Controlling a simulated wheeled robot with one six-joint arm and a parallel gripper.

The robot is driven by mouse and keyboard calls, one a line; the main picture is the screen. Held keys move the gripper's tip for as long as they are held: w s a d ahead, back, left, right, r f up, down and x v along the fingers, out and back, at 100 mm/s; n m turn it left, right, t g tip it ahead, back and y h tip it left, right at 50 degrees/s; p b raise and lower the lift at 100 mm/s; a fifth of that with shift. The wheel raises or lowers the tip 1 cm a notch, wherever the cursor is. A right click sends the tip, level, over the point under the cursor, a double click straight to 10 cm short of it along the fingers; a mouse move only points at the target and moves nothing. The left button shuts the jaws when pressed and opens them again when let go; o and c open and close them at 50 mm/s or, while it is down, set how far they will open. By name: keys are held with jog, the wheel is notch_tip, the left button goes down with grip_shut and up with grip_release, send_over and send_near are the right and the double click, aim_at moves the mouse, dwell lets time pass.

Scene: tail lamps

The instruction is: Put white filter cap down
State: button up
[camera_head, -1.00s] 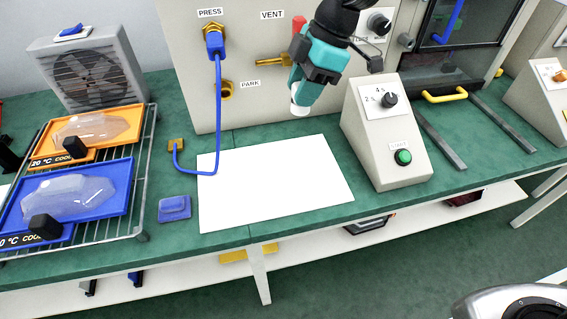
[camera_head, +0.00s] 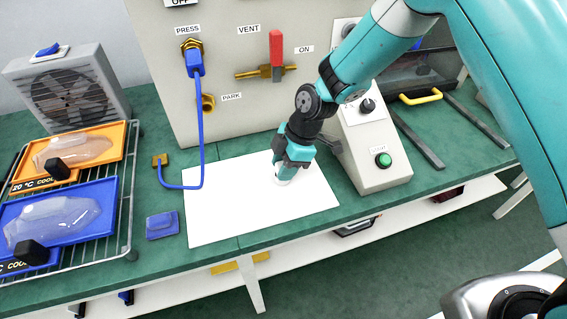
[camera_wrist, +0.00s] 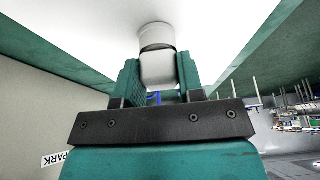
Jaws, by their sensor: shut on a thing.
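The white filter cap (camera_wrist: 157,66) is a small white cylinder with a dark ring, held between my gripper's fingers in the wrist view. My gripper (camera_head: 288,172) is shut on it and points down over the right part of the white sheet (camera_head: 225,215) on the green bench. The cap (camera_head: 283,180) is mostly hidden by the gripper in the head view. Its end is at or very near the sheet; I cannot tell whether it touches.
A sloped control box (camera_head: 372,165) with a green button stands close to the right of my gripper. A wire rack (camera_head: 125,220) with orange and blue trays stands left. The sheet's left and front are clear.

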jog(key=o, duration=1.1)
jog(key=b+v, duration=0.2)
jog(key=v, duration=1)
jog(key=s+d+r+m, duration=0.5)
jog(key=s+r+m, duration=0.2)
jog(key=s+r, duration=0.45)
jog(key=s+d+r+m+t, duration=0.1)
jog(key=s+d+m, duration=0.3)
jog(key=s+m, duration=0.3)
jog(key=s, duration=0.5)
